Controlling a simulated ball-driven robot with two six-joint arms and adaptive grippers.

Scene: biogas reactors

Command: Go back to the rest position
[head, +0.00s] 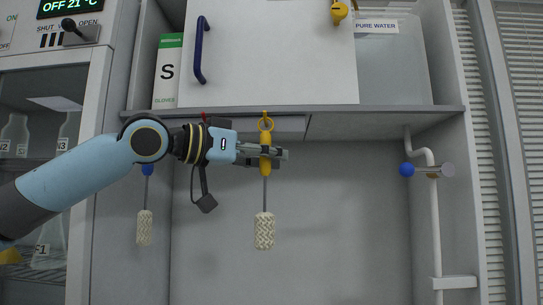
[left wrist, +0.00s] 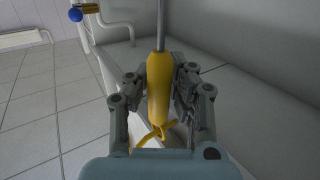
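A brush with a yellow handle (head: 265,167) and a white woven head hangs head down below the shelf. A yellow ring tops its handle, close under the shelf edge; I cannot tell whether it sits on a hook. My left gripper (head: 272,155) reaches in from the left with its fingers around the handle. In the left wrist view, the yellow handle (left wrist: 158,90) stands between the two fingers of the left gripper (left wrist: 160,75), which look close against it. The shaft runs away from the camera. My right gripper is in neither view.
A second brush (head: 145,228) with a blue handle hangs left, behind my arm. The shelf (head: 370,122) carries a glove box (head: 168,72) and a pure water tank (head: 392,70). A pipe with a blue-knobbed valve (head: 407,170) runs down on the right. Glassware stands in the left cabinet.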

